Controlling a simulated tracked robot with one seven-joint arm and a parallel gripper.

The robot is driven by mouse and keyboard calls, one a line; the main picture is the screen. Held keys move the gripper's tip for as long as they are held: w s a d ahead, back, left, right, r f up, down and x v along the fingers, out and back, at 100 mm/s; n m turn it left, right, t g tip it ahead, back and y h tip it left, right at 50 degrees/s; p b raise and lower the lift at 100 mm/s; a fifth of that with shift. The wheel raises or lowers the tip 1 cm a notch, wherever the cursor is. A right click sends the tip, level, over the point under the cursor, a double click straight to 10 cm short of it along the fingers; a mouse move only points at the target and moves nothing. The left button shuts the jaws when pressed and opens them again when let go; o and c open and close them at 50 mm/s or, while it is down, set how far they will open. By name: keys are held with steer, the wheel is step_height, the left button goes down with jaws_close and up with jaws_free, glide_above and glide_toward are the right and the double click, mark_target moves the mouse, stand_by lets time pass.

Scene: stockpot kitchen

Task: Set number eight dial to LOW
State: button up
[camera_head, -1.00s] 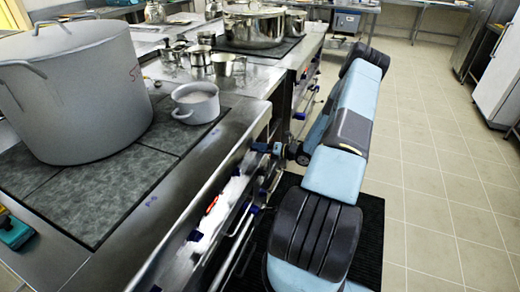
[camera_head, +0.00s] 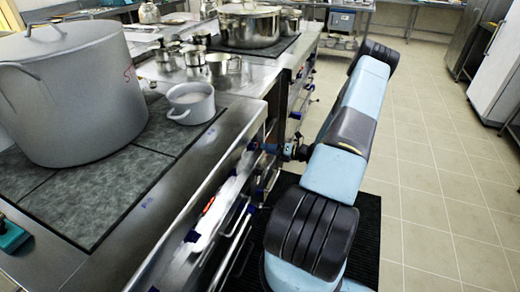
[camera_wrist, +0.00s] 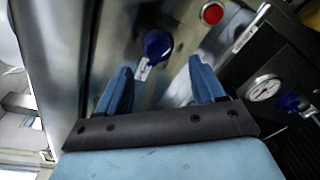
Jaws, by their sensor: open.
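A dark blue dial (camera_wrist: 157,44) with a pale pointer or tag at its lower side sits on the steel front panel in the wrist view. I cannot read a number or LOW mark beside it. My gripper (camera_wrist: 162,72) is open, its two blue fingers pointing at the panel, one on each side below the dial, with nothing held between them. The dial appears just beyond the fingertips; I cannot tell if they touch it. In the head view my gripper (camera_head: 268,148) is close to the stove front, and the dial there is hidden or too small to tell.
A red button (camera_wrist: 212,13), a round gauge (camera_wrist: 264,87) and another blue knob (camera_wrist: 290,102) are on the panel to the right. A large grey stockpot (camera_head: 75,95) and a small pot (camera_head: 190,102) stand on the stovetop. Tiled floor (camera_head: 430,200) is clear at right.

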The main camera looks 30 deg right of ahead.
steer(key=f+v, duration=0.1)
steer(key=v, duration=0.6)
steer(key=shift+s+d+r, duration=0.2)
steer(key=shift+d+r, duration=0.1)
steer(key=shift+r, duration=0.2)
steer(key=s+a+r+n+g+h, duration=0.1)
steer(key=a+r+n+g, duration=0.3)
steer(key=a+r+n, duration=0.45)
steer(key=s+a+r+n+g, duration=0.1)
steer(key=a+r+n+g, duration=0.4)
steer(key=r, duration=0.6)
steer(key=s+a+r+n+g+h, duration=0.1)
steer(key=a+r+n+g, duration=0.2)
steer(key=a+r+n, duration=0.6)
steer(key=s+a+r+n+t+h, duration=0.2)
steer(key=s+a+r+n+h, duration=0.2)
steer(key=s+r+n, duration=0.4)
steer(key=s+a+r+n+t+h, duration=0.2)
steer(key=s+a+r+n+h, duration=0.1)
steer(key=s+r+n, duration=0.5)
steer(key=shift+s+a+r+t+h, duration=0.4)
steer(key=shift+s+r+h, duration=0.4)
steer(key=shift+s+r, duration=1.15)
steer(key=shift+s+f, duration=0.45)
steer(key=shift+f, duration=0.05)
